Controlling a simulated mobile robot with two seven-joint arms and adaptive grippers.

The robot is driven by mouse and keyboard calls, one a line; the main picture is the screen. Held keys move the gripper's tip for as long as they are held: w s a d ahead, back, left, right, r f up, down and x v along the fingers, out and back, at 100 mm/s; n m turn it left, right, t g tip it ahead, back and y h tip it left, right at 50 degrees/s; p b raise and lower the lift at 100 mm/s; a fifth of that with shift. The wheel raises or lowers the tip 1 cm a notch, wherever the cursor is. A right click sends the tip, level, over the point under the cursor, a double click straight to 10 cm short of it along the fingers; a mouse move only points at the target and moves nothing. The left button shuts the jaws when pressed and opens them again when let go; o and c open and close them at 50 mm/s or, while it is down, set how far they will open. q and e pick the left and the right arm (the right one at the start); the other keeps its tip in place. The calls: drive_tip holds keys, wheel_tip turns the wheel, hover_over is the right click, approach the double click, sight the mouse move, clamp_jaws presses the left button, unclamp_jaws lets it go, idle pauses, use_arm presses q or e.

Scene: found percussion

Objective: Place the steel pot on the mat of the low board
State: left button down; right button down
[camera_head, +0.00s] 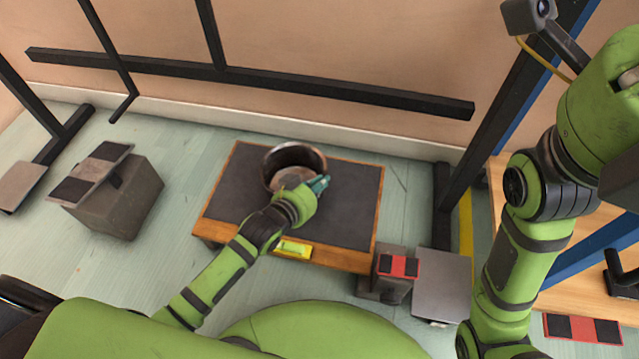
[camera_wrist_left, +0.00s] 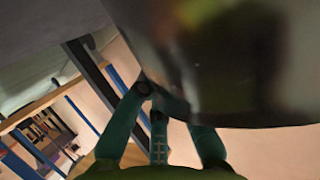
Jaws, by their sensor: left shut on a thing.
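The steel pot (camera_head: 294,160) is dark-walled and open at the top, with a brownish inside. It is over the dark mat (camera_head: 345,205) of the low wood-edged board (camera_head: 225,178), near the back middle. I cannot tell whether its base touches the mat. My left gripper (camera_head: 318,185) is shut on the pot at its near right side. In the left wrist view the pot (camera_wrist_left: 225,60) fills the upper right as a dark blurred wall, with the teal fingers of the left gripper (camera_wrist_left: 160,100) against it. My right arm is at the right; its gripper is not seen.
A grey block with a tilted pad top (camera_head: 115,195) stands left of the board. A red-and-black pad (camera_head: 398,266) and a grey plate (camera_head: 442,285) lie at its right front. A yellow piece (camera_head: 292,248) is on the board's front edge. A black rail (camera_head: 250,82) runs behind.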

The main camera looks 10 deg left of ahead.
use_arm(q)
drive_tip(key=c, duration=1.8)
unclamp_jaws()
drive_tip(key=shift+f, duration=0.15)
drive_tip(key=o, duration=0.4)
